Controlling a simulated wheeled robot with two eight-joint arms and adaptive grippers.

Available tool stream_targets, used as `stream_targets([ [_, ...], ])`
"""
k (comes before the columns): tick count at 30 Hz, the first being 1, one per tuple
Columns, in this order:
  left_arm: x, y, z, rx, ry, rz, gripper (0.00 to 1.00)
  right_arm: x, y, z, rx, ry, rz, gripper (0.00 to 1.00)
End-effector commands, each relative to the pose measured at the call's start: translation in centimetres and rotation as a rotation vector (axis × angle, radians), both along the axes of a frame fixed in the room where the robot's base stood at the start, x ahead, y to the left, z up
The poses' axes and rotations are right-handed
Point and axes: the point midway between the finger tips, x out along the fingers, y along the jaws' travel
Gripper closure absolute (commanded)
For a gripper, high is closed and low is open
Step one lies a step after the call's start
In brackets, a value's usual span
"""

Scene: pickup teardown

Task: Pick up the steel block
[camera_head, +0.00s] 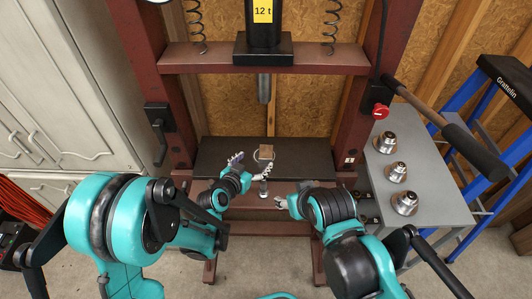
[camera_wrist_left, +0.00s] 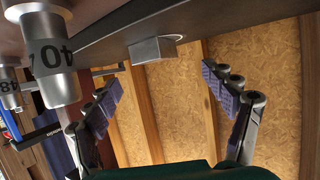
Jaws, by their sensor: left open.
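The steel block (camera_head: 266,151) is a small box-shaped piece on the dark plate of the press, with a brownish tint in the head view. In the left wrist view the block (camera_wrist_left: 155,49) looks grey and sits on the dark surface, between and beyond the fingertips. My left gripper (camera_head: 252,165) is open and empty at the front edge of the plate, its fingers pointing toward the block; both fingers (camera_wrist_left: 169,85) show in the wrist view. My right gripper (camera_head: 280,203) is lower right, in front of the press; its opening is unclear.
A silver cylinder marked 40 (camera_wrist_left: 57,65) stands close to my left gripper. The press ram (camera_head: 264,88) hangs above the plate (camera_head: 215,158). Red-brown posts flank it. A grey side table (camera_head: 425,190) at right holds three metal parts.

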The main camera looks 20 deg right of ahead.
Motion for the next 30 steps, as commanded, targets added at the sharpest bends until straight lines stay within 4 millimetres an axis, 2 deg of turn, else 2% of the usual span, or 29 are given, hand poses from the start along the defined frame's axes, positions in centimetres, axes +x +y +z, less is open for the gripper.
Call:
stream_targets([
  [8, 1.8, -1.9, -1.5, -0.001, -0.001, -0.002, 0.17, 0.0, 0.0, -1.0, 0.000, 0.000, 0.000, 0.47],
  [15, 3.7, -4.1, -3.3, -0.001, -0.001, -0.002, 0.17, 0.0, 0.0, -2.7, 0.000, 0.000, 0.000, 0.47],
  [18, 4.5, -4.7, -3.6, 0.000, 0.000, -0.001, 0.17, 0.0, 0.0, -2.9, 0.000, 0.000, 0.000, 0.47],
  [24, 4.7, -4.8, -3.5, 0.000, 0.000, 0.000, 0.17, 0.0, 0.0, -2.8, 0.000, 0.000, 0.000, 0.47],
  [25, 4.7, -4.8, -3.5, -0.001, 0.001, 0.000, 0.19, 0.0, 0.0, -2.8, 0.000, 0.000, 0.000, 0.47],
  [26, 4.7, -4.8, -3.5, -0.001, 0.001, 0.000, 0.27, 0.0, 0.0, -2.8, 0.000, 0.000, 0.000, 0.47],
  [30, 4.7, -4.8, -3.5, 0.000, 0.000, 0.000, 0.64, 0.0, 0.0, -2.8, 0.000, 0.000, 0.000, 0.47],
])
